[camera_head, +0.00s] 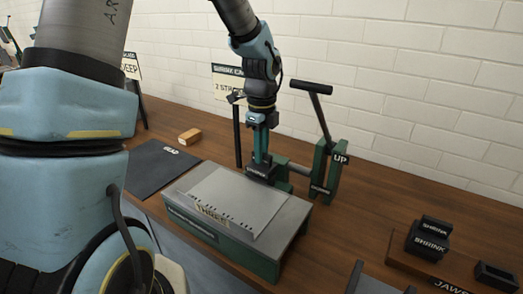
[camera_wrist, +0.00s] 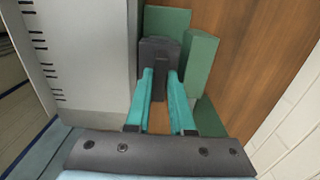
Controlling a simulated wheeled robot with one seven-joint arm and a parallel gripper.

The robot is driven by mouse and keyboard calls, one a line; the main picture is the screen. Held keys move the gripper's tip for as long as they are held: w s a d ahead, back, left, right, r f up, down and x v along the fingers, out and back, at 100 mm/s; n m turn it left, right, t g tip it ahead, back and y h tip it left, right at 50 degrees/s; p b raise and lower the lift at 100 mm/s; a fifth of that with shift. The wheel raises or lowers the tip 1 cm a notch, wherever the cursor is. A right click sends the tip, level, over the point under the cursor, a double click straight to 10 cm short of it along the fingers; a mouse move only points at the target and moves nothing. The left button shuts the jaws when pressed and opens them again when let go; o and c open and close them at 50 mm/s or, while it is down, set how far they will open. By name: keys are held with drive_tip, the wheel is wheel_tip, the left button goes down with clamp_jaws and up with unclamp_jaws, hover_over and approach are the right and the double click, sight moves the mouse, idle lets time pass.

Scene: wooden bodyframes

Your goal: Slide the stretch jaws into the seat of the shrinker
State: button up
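The stretch jaws (camera_head: 259,172) are a dark block with a small pale label, at the left end of the shrinker. The shrinker (camera_head: 328,172) is a green machine with a black lever tilted up and an "UP" label. My gripper (camera_head: 261,152) points down onto the jaws from above. In the wrist view, its two teal fingers (camera_wrist: 160,76) lie on either side of the dark jaws block (camera_wrist: 159,50), apparently closed on it. Green parts of the shrinker (camera_wrist: 200,60) stand close beside and behind the block. Whether the block is fully in the seat is hidden.
A grey sheet (camera_head: 232,198) lies on a green-sided stand (camera_head: 275,268) just in front of the jaws. A block marked "SHRINK" (camera_head: 428,240) sits on the jaws tray (camera_head: 405,263) at right. A dark mat (camera_head: 150,170) lies at left, near a small wooden block (camera_head: 189,136).

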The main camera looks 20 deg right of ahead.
drive_tip(key=o, duration=0.5)
wheel_tip(320, 180, up, 11)
drive_tip(key=shift+f+b, duration=0.1)
drive_tip(key=shift+b, duration=0.7)
drive_tip(key=s+a+f+n, duration=0.1)
drive_tip(key=a+f+n, duration=0.2)
drive_tip(key=a+n, duration=0.5)
drive_tip(key=s+a+f+n+t, duration=0.1)
drive_tip(key=s+a+f+n, duration=0.1)
drive_tip(key=a+n, duration=0.7)
drive_tip(key=s+a+f+n, duration=0.1)
drive_tip(key=a+f+n, duration=0.3)
drive_tip(key=a+n, duration=0.5)
drive_tip(key=shift+s+a+n+t, duration=0.15)
drive_tip(key=shift+s+n+t, duration=0.2)
drive_tip(key=shift+n, duration=0.25)
